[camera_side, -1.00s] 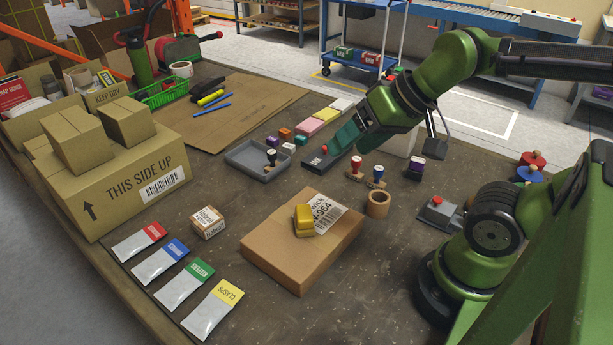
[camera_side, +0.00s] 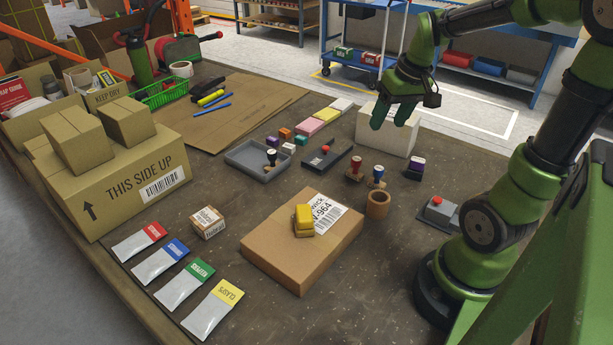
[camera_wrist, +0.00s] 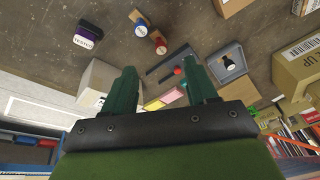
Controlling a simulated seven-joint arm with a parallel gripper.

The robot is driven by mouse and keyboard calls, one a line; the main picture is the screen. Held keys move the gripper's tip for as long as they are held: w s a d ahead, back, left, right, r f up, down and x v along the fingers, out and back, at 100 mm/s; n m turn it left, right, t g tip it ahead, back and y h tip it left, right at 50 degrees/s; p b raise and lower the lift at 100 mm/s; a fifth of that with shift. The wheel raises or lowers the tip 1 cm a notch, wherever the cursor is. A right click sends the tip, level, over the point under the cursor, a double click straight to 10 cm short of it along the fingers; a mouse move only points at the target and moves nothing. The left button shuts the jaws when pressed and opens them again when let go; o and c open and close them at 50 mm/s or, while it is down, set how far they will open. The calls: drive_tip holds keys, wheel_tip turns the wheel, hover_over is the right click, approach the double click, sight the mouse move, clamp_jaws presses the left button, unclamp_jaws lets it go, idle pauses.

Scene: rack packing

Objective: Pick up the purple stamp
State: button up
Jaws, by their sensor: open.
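My gripper (camera_side: 391,116) is open and empty, above and in front of the white box, to the left of and higher than the purple stamp. Its two green fingers (camera_wrist: 160,75) are spread apart in the wrist view, with nothing between them in grip.
A red stamp (camera_side: 354,172) and a blue stamp (camera_side: 377,174) stand left of the purple stamp. A tape roll (camera_side: 378,206) is nearer. The white box (camera_side: 402,140) stands behind. A device with a red button (camera_side: 438,211) is at the right. The table around the purple stamp is mostly bare.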

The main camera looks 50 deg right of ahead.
sight(418, 159)
drive_tip(key=s+d+f+n+g, duration=0.1)
drive_tip(key=s+d+n+g, duration=0.1)
drive_tip(key=s+d+n, duration=0.3)
drive_tip(key=d+f+n+g, duration=0.1)
drive_tip(key=d+f+n, duration=0.15)
drive_tip(key=d, duration=0.55)
drive_tip(key=f, duration=0.9)
drive_tip(key=shift+a+f, duration=0.2)
drive_tip(key=shift+f, duration=0.2)
drive_tip(key=shift+w+d+f, duration=0.1)
drive_tip(key=shift+f, duration=1.35)
drive_tip(key=shift+w+d+f, duration=0.1)
drive_tip(key=shift+f, duration=1.3)
clamp_jaws()
